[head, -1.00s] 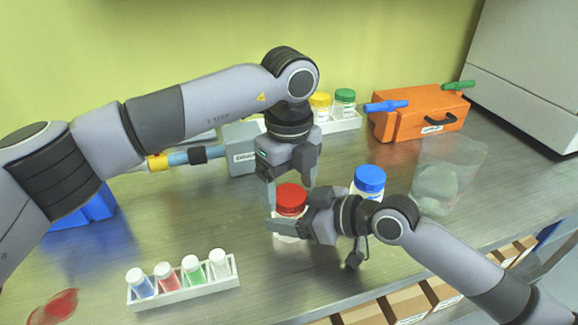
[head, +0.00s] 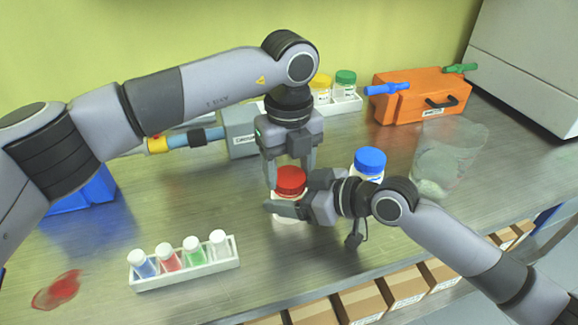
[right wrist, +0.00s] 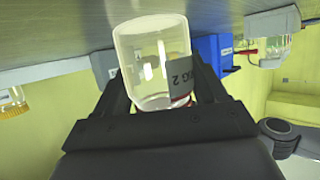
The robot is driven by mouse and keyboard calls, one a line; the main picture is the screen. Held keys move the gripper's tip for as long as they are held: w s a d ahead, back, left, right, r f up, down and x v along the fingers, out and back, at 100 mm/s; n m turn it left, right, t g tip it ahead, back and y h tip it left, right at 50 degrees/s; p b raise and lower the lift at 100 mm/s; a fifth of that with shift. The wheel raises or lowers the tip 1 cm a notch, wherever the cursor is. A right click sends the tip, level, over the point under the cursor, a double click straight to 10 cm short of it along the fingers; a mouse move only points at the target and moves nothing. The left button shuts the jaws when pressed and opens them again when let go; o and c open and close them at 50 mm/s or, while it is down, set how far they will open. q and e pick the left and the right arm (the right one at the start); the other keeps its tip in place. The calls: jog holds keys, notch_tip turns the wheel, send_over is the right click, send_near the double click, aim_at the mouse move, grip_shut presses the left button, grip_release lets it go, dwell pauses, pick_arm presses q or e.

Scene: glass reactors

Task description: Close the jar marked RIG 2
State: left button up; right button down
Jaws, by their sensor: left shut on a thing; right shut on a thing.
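The jar marked RIG 2 (right wrist: 152,60) stands on the bench with its label partly visible in the right wrist view, which is upside down. Its body (head: 288,212) is mostly hidden by my right gripper in the head view. A red lid (head: 290,181) sits at the jar's mouth; I cannot tell how tightly it is seated. My right gripper (head: 290,204) is shut around the jar's body, with a finger on each side in the right wrist view (right wrist: 162,92). My left gripper (head: 290,176) points down from above, shut on the red lid.
A blue-lidded jar (head: 369,165) stands close behind my right gripper. A vial rack (head: 186,279) stands front left, beside a red patch (head: 57,290). An orange box (head: 421,98) is at the back right.

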pick_arm(q)
jog(key=o, duration=1.2)
jog(key=shift+c, duration=0.2)
jog(key=shift+r, duration=2.3)
jog(key=shift+c, duration=0.4)
jog(key=shift+r+n, duration=1.5)
jog(key=shift+r, duration=0.2)
